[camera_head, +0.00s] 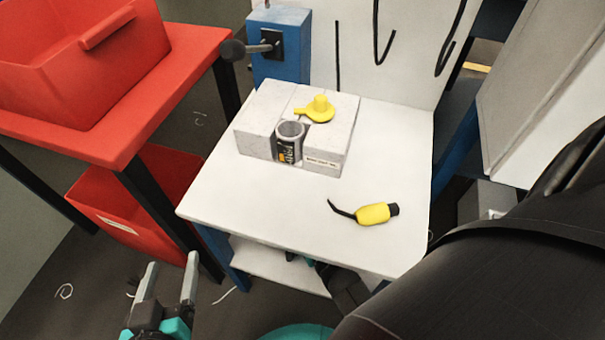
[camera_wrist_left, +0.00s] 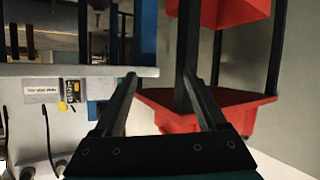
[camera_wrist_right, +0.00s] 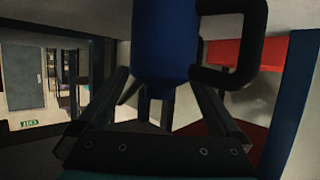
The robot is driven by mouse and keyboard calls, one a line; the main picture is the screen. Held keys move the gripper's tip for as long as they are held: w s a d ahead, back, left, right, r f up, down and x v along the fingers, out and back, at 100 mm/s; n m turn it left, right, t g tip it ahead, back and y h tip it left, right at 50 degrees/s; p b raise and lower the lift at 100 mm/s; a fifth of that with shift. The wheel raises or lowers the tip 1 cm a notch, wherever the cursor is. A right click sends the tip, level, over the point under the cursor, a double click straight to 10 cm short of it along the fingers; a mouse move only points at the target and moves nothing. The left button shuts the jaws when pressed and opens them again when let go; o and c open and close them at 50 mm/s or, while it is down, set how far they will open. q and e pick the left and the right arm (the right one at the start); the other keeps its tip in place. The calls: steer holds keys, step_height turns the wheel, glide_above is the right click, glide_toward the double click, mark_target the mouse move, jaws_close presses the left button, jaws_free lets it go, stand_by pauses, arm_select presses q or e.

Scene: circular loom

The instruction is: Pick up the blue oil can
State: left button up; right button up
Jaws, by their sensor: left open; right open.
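A blue can-like body with a black loop handle (camera_wrist_right: 165,40), likely the blue oil can, fills the top middle of the right wrist view. My open right gripper (camera_wrist_right: 160,80) has its fingers on either side of it; I cannot tell whether they touch it. The can does not show in the head view. There my right gripper is mostly hidden below the white table's front edge, near the lower shelf. My left gripper (camera_head: 171,262) is open and empty, low and left of the table; its fingers also show in the left wrist view (camera_wrist_left: 158,78).
The white table (camera_head: 250,205) holds grey blocks (camera_head: 265,105) around a grey cup, a yellow piece (camera_head: 318,108), and a yellow oiler (camera_head: 373,214) with a black spout. A blue post with a lever (camera_head: 280,40) stands behind. Red bins (camera_head: 85,60) are left.

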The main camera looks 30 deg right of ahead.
steer(key=shift+b+x, duration=0.55)
steer(key=shift+x, duration=0.35)
arm_select(q)
steer(key=shift+s+d+r+n+t+h+b, duration=0.2)
steer(key=shift+s+d+r+t+h, duration=0.15)
steer(key=shift+d+r+t, duration=0.4)
steer(key=shift+s+d+r+n+t+h+b, duration=0.2)
steer(key=shift+d+r+t+h, duration=0.2)
steer(key=shift+t, duration=0.65)
arm_select(e)
steer(key=shift+w+d+f, duration=0.1)
steer(key=shift+w+f, duration=0.2)
steer(key=shift+w, duration=0.35)
steer(key=shift+c, duration=0.2)
steer(key=c, duration=1.4)
arm_select(q)
steer(key=shift+a+f, duration=0.1)
steer(key=shift+f, duration=0.05)
arm_select(e)
steer(key=shift+r, duration=0.2)
